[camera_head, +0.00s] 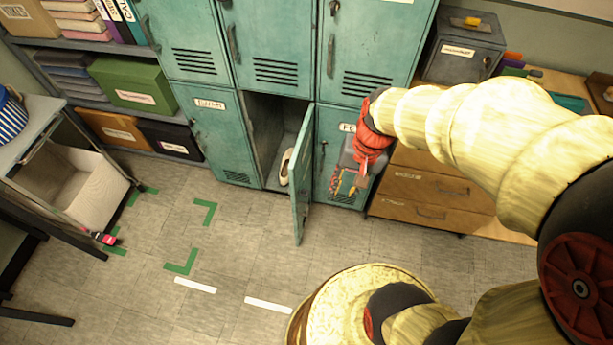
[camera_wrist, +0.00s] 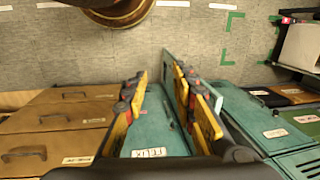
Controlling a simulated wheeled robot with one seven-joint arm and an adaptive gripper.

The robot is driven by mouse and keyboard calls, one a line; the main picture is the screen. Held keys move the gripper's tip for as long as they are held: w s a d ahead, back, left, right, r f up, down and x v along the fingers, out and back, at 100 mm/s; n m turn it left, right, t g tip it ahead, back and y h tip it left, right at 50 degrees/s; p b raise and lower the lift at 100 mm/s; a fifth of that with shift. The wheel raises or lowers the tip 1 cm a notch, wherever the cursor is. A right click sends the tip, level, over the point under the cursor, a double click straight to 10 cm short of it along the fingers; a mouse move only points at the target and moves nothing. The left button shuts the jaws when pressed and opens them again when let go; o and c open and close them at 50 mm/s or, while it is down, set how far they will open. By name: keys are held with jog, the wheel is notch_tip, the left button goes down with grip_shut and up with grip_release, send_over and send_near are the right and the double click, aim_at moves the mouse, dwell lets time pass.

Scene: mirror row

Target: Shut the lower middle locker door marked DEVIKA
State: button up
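The lower middle locker door (camera_head: 300,185) stands open, swung out toward me, and I see it nearly edge-on in the head view. Its name label cannot be seen. The locker's dark inside (camera_head: 270,125) is exposed, with a pale shoe (camera_head: 285,167) at the bottom. My gripper (camera_head: 344,186) is just right of the open door, in front of the lower right locker. In the wrist view my gripper (camera_wrist: 160,72) has its fingers spread with nothing held. The open door (camera_wrist: 167,60) shows by the right-hand finger; whether they touch I cannot tell.
The locker marked FELIX (camera_wrist: 150,152) is shut behind my gripper. A wooden drawer unit (camera_head: 430,190) stands to the right. A shut lower left locker (camera_head: 215,135) stands left. The floor before the lockers is clear, with green corner marks (camera_head: 207,212).

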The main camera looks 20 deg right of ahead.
jog(key=w+f+m, duration=0.2)
jog(key=f+m, duration=0.2)
jog(key=w+f+m+y+p, duration=0.1)
jog(key=w+f+m, duration=0.2)
jog(key=f+m, duration=0.1)
jog(key=w+f+m+y+p, duration=0.1)
jog(key=w+f+m, duration=0.2)
jog(key=f+m, duration=0.1)
jog(key=shift+d+f+m, duration=0.25)
jog(key=shift+f+m, duration=0.15)
jog(key=shift+f, duration=0.4)
grip_shut()
jog(key=w+d+m+t, duration=0.1)
jog(key=w+m+t, duration=0.1)
jog(key=w+m, duration=0.3)
jog(key=shift+m, duration=0.5)
jog(key=shift+w+a+f+b, duration=0.7)
jog(key=shift+a+f, duration=0.35)
jog(key=shift+f, duration=0.5)
jog(key=shift+w+a+f+b, duration=0.65)
jog(key=shift+a+f, duration=0.4)
jog(key=shift+f, duration=0.55)
jog(key=shift+w+a+f+b, duration=0.7)
jog(key=shift+a+f, duration=0.35)
jog(key=shift+f, duration=0.5)
